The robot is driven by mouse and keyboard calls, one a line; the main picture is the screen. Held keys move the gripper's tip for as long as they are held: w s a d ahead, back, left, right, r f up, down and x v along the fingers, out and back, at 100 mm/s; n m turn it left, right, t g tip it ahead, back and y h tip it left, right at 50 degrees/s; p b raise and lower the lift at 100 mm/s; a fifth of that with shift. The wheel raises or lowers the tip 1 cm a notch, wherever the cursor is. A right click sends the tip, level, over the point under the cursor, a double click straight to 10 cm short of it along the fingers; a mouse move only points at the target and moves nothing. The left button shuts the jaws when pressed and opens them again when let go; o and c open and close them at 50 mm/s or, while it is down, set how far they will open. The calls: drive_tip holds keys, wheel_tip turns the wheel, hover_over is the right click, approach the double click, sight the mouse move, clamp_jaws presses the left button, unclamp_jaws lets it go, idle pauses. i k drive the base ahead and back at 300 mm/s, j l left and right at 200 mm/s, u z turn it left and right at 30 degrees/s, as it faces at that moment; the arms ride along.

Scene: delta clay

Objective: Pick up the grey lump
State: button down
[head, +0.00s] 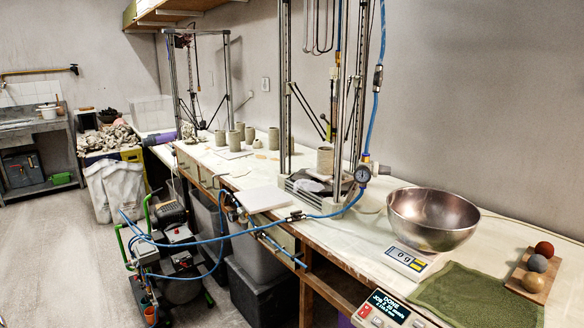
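A grey, round lump (537,264) sits on a small wooden board (517,274) at the right end of the workbench. It is the middle one of a row of three balls. A dark red ball (544,248) is behind it and a tan ball (532,283) is in front of it. The balls are close together, and I cannot tell if they touch. My gripper is not in view.
A metal bowl (432,218) stands on a digital scale (408,261) left of the board. A clay printer (325,180) with blue hoses stands further left. A cart (175,250) stands on the floor.

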sight(538, 264)
drive_tip(key=z, duration=1.25)
drive_tip(key=l, duration=0.1)
